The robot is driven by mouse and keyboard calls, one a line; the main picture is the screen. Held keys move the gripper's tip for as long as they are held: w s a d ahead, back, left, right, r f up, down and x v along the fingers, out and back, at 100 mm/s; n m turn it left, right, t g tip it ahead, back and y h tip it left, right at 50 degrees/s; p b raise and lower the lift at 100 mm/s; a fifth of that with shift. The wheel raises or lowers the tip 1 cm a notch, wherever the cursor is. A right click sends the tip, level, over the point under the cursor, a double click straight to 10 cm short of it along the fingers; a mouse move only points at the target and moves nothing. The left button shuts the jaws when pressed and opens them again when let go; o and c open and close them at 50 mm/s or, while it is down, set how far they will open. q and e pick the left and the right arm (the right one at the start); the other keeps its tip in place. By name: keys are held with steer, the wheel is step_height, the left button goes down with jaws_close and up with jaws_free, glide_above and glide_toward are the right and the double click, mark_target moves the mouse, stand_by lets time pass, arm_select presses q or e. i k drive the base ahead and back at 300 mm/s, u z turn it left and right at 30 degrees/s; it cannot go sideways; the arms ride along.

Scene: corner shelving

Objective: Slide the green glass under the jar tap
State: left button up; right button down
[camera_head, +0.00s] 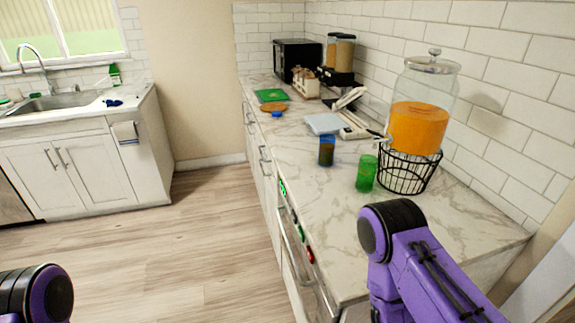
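The green glass (367,173) stands upright on the marble counter, in front of and just left of the black wire stand. The glass jar (420,112) holds orange drink and sits on that wire stand (408,172). The jar's tap (382,138) points left from the jar's lower side, above and slightly behind the glass as seen here. My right arm reaches in at the lower right, in front of the counter's near end. My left arm shows only at the bottom left corner. Neither gripper's fingers are in the picture.
A blue-lidded dark jar (326,151) stands left of the glass. A white scale (324,123) and a tilted white device lie behind it. Cutting boards (271,96), dispensers (340,55) and a black microwave (297,60) stand further back. The near counter top (350,235) is clear.

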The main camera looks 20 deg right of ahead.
mark_target(368, 167)
steer(key=u, duration=0.75)
steer(key=i, duration=2.45)
steer(key=z, duration=1.4)
